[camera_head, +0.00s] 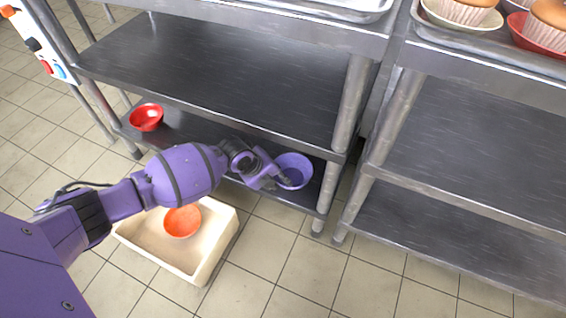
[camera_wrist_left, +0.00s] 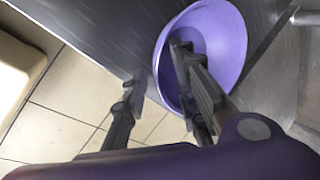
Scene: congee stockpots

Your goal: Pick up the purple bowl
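The purple bowl (camera_head: 295,168) sits on the bottom shelf of the left steel rack, near its right front leg. It fills the upper right of the left wrist view (camera_wrist_left: 222,45). My left gripper (camera_head: 281,183) is at the bowl's near left side. In the left wrist view my left gripper (camera_wrist_left: 160,64) has its fingers apart, with one over the inside of the bowl and the other outside it. The bowl's rim lies between them, and I cannot tell whether either finger touches it. My right gripper is not in view.
A red bowl (camera_head: 146,117) stands on the same bottom shelf (camera_head: 190,125), far left. A cream crate (camera_head: 223,240) with an orange bowl (camera_head: 182,221) is on the tiled floor below my left arm. A rack leg (camera_head: 328,188) is close right of the purple bowl.

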